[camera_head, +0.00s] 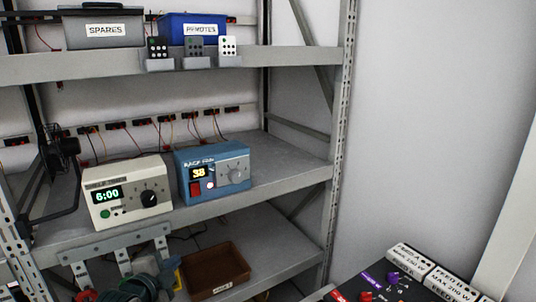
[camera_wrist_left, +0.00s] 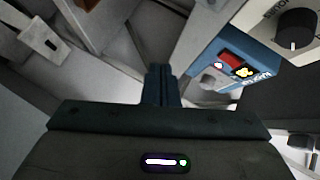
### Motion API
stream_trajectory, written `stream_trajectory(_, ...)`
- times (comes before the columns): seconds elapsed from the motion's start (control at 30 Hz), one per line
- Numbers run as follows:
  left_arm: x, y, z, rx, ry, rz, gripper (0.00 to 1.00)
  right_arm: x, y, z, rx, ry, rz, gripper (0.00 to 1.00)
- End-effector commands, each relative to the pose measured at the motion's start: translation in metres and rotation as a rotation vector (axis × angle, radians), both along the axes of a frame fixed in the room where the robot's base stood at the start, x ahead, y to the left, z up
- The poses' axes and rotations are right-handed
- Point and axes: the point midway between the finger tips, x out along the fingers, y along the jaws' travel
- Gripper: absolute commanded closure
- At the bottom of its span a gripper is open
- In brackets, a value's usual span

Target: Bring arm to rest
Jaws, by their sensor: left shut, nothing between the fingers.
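My left gripper (camera_wrist_left: 159,72) shows in the left wrist view as two dark blue-grey fingers pressed together, with nothing between them. Its dark body fills the bottom of that view. In the head view I cannot clearly tell it from the dark green and grey shapes at the bottom left edge. In the left wrist view the blue box with a red switch (camera_wrist_left: 232,62) is to the right of the fingers, apart from them in the picture. My right gripper shows in neither view.
The metal rack's middle shelf (camera_head: 285,157) holds a cream timer box (camera_head: 128,212) and the blue box (camera_head: 236,187). A hook rail (camera_head: 112,240) is below. A brown tray (camera_head: 214,268) sits on the lower shelf. A dark panel (camera_head: 372,284) is at bottom right.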

Motion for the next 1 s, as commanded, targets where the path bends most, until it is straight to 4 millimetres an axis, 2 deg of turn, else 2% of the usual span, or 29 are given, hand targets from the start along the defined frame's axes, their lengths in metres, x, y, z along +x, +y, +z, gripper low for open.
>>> stream_trajectory(0.03,-0.025,-0.002,-0.032,-0.069,0.099,0.037,1.0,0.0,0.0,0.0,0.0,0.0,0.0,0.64)
stream_trajectory(0.1,-0.059,-0.002,-0.068,-0.173,0.227,0.11,1.0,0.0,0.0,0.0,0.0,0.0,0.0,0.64)
stream_trajectory(0.17,-0.09,-0.002,-0.096,-0.258,0.333,0.184,1.0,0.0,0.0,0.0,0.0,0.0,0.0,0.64)
stream_trajectory(0.2,-0.112,-0.001,-0.112,-0.312,0.401,0.239,1.0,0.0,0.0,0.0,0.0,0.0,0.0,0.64)
stream_trajectory(0.3,-0.165,0.001,-0.146,-0.434,0.551,0.39,1.0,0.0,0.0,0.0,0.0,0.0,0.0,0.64)
stream_trajectory(0.4,-0.21,0.003,-0.168,-0.524,0.657,0.528,1.0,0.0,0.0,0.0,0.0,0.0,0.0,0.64)
stream_trajectory(0.5,-0.246,0.006,-0.181,-0.589,0.733,0.649,1.0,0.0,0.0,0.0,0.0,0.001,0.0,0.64)
stream_trajectory(0.87,-0.348,0.013,-0.202,-0.732,0.888,1.021,1.0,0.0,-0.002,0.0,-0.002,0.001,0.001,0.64)
stream_trajectory(1.0,-0.336,0.016,-0.237,-0.732,0.895,1.032,1.0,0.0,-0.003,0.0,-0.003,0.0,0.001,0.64)
